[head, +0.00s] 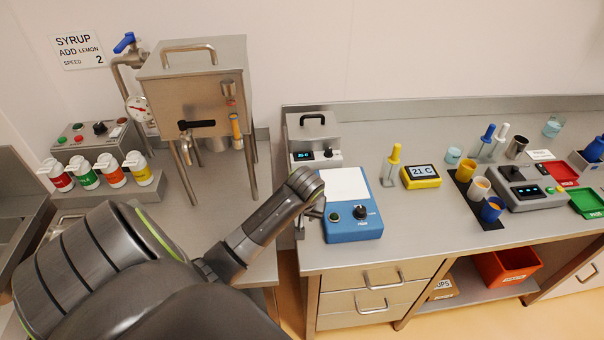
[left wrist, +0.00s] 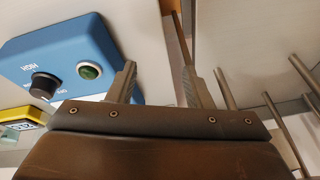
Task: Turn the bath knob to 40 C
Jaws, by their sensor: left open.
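The steel bath (head: 312,135) with a black handle on its lid stands at the back of the counter, left of its middle. Its front has a small lit display (head: 303,156) and a dark knob (head: 324,154); the knob's setting is too small to read. My left gripper shows in the left wrist view (left wrist: 158,88) with its two fingers apart and nothing between them. In the head view the end of my left arm is in front of the bath, at the left edge of the blue box, and the fingers are mostly hidden. My right gripper is not in view.
The blue box (head: 352,227) carries a black knob (left wrist: 44,84) and a green button (left wrist: 89,71), close to my left fingers. A yellow meter (head: 421,177) reads 21 C. The steel hopper (head: 195,85) stands on legs at left.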

